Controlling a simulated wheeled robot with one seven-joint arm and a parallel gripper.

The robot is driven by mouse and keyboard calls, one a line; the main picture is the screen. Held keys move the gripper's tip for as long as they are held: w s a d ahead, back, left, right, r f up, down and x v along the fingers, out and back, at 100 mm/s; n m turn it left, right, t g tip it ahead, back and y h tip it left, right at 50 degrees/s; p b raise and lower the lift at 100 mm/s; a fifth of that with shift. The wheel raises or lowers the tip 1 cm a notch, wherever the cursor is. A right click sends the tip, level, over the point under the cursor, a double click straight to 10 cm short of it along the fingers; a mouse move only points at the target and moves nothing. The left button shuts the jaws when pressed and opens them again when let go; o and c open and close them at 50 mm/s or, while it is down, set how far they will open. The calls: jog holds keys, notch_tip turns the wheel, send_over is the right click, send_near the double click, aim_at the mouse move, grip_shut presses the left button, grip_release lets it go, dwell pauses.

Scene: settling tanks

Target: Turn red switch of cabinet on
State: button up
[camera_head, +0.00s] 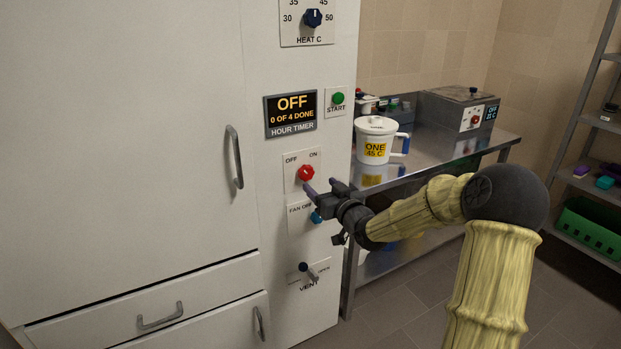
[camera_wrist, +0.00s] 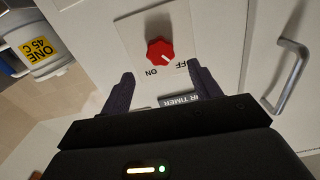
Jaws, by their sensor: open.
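The white cabinet (camera_head: 130,110) carries a red switch (camera_head: 305,173) on a small plate with OFF at left and ON at right. In the wrist view the red switch (camera_wrist: 160,53) shows as a knob with a white mark, just beyond and between my fingertips. My gripper (camera_head: 321,188) is open and empty, close in front of the cabinet and slightly below and right of the switch. In the wrist view my gripper (camera_wrist: 158,84) has its two dark fingers spread apart. The display (camera_head: 291,113) above reads OFF and 0 OF 4 DONE.
A blue fan knob (camera_head: 316,217) and a vent lever (camera_head: 309,271) sit below the switch. A green START button (camera_head: 338,98) and a door handle (camera_head: 235,157) flank the panel. A metal table (camera_head: 460,150) with a white mug (camera_head: 375,140) stands at right.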

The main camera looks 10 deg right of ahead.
aim_at(308, 174)
jog(key=x, duration=0.6)
jog(key=shift+w+a, duration=0.1)
jog(key=shift+w, duration=0.25)
jog(key=c, duration=1)
